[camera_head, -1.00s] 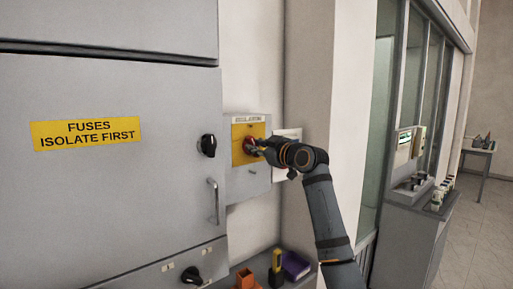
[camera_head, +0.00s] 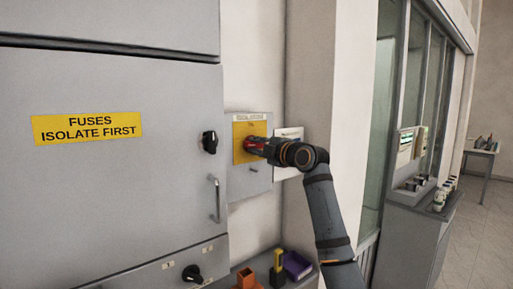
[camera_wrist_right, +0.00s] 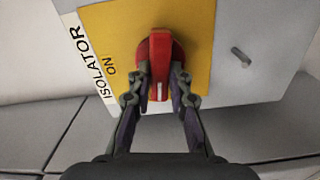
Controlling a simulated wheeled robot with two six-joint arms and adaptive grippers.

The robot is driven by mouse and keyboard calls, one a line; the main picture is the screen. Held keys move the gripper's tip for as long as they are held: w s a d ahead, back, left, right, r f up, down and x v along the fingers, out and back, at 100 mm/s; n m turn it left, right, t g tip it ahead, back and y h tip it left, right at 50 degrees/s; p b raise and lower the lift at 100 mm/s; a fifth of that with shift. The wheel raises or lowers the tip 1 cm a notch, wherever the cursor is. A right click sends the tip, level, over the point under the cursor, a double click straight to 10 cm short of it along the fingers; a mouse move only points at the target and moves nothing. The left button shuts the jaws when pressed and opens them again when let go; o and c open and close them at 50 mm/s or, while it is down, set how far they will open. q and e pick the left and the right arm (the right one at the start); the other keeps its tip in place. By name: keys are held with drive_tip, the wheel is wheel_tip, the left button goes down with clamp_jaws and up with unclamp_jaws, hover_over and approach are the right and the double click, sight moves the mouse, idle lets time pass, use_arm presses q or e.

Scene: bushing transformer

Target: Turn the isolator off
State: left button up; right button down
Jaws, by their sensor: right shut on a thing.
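The isolator is a grey box (camera_head: 250,184) on the wall with a yellow plate (camera_head: 239,129) and a red rotary handle (camera_head: 256,146). In the right wrist view the red handle (camera_wrist_right: 160,62) stands in the yellow plate (camera_wrist_right: 112,20), beside the words "ISOLATOR" and "ON". My right gripper (camera_head: 264,147) is at the handle in the head view. In the wrist view its two fingers (camera_wrist_right: 160,84) are shut on the handle, one on each side. The gripper hides part of the handle in the head view. My left gripper is not in view.
A grey cabinet (camera_head: 110,190) with black knobs and a pull handle (camera_head: 215,199) stands to the left. A ledge below holds an orange holder (camera_head: 247,279) and a purple bin (camera_head: 297,265). A wall pillar (camera_head: 335,90) is to the right.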

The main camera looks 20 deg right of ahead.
drive_tip(key=shift+f+n, duration=0.1)
drive_tip(key=shift+n, duration=0.7)
drive_tip(key=c, duration=1.2)
unclamp_jaws()
drive_tip(key=shift+s, duration=0.1)
drive_tip(key=v, duration=1.1)
drive_tip(key=shift+s+d, duration=0.1)
drive_tip(key=shift+s, duration=0.3)
